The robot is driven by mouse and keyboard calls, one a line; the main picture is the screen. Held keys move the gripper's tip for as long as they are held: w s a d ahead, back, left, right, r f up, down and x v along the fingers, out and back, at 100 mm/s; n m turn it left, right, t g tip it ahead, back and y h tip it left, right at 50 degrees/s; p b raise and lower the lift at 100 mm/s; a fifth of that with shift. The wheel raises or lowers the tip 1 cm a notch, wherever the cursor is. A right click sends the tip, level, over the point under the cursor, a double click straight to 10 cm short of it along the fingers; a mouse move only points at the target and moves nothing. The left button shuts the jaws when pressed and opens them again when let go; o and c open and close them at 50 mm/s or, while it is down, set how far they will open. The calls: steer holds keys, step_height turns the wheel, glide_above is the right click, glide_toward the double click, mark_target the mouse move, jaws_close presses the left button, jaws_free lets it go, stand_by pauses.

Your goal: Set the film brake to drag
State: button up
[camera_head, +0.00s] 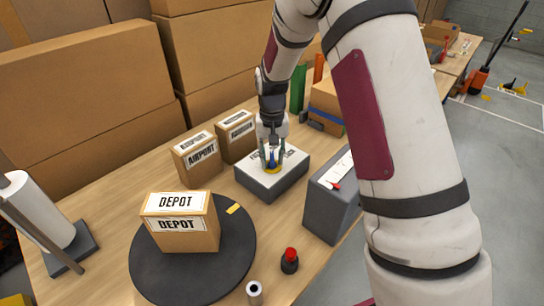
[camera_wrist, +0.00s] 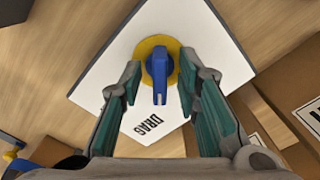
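The film brake is a grey box with a white top (camera_head: 250,172), which also shows in the wrist view (camera_wrist: 205,45). On its top is a blue knob (camera_wrist: 160,66) on a yellow disc (camera_wrist: 149,46). In the wrist view the knob's long arm points down the picture, towards the printed word DRAG (camera_wrist: 147,125) but a little right of it. My gripper (camera_wrist: 159,82) is open and points down over the knob, one finger on each side with gaps between. In the head view my gripper (camera_head: 272,158) largely hides the knob.
A black turntable (camera_head: 150,262) with a DEPOT carton (camera_head: 190,238) stands in front left. AIRPORT cartons (camera_head: 198,170) stand left of the brake. A grey sloped box (camera_head: 325,208) with a red pointer is close on its right. A red-topped button (camera_head: 290,262) sits nearer.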

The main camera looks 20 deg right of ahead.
mark_target(272, 156)
step_height(272, 156, up, 12)
stand_by(0.5)
steer(key=s+r+n+t, duration=0.1)
steer(key=s+r+t, duration=0.1)
steer(key=s+r, duration=1.2)
steer(key=s+f+n+t, duration=0.2)
steer(key=s, duration=1.6)
steer(key=shift+s+d, duration=0.2)
steer(key=shift+s, duration=0.2)
